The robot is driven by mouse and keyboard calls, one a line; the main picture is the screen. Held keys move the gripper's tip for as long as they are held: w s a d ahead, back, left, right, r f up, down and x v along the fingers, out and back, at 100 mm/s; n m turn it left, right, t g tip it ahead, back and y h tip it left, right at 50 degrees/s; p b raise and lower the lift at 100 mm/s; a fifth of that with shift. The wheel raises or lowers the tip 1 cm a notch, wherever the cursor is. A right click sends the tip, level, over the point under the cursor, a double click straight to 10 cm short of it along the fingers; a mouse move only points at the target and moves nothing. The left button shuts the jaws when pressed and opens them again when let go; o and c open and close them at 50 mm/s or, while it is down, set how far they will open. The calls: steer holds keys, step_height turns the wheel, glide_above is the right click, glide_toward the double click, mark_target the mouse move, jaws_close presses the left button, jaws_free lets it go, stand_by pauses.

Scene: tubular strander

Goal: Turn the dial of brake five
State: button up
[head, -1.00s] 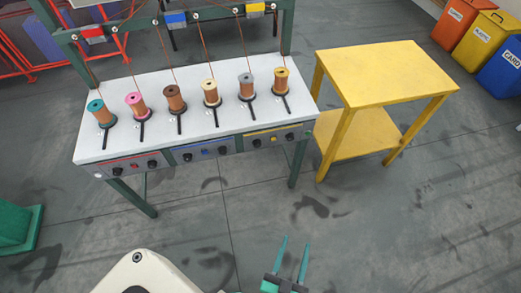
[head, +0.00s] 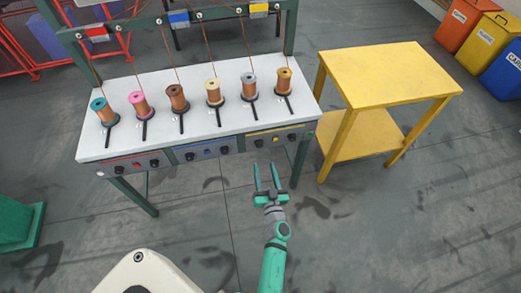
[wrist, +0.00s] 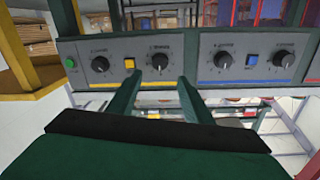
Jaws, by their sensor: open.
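The dial of brake five (head: 258,143) appears to be the left black dial in the yellow-marked section of the bench's front panel. In the wrist view, where the scene is upside down, it seems to be the dial (wrist: 160,61) just beyond my fingertips and between them. Its pointer and label are too small to read surely. My gripper (head: 266,165) is open and empty, below and in front of that section. In the wrist view its two green fingers (wrist: 158,82) reach toward the panel, apparently apart from it.
A yellow button (wrist: 129,64) sits beside this dial, with another dial (wrist: 100,65) beyond it. The blue section's dial (wrist: 223,59) is on the other side. Upright spools stand on the white bench top (head: 150,80). A yellow table (head: 390,70) stands to the right.

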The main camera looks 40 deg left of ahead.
mark_target(260, 146)
steer(key=x, duration=1)
steer(key=shift+w, duration=0.1)
steer(key=c, duration=1.1)
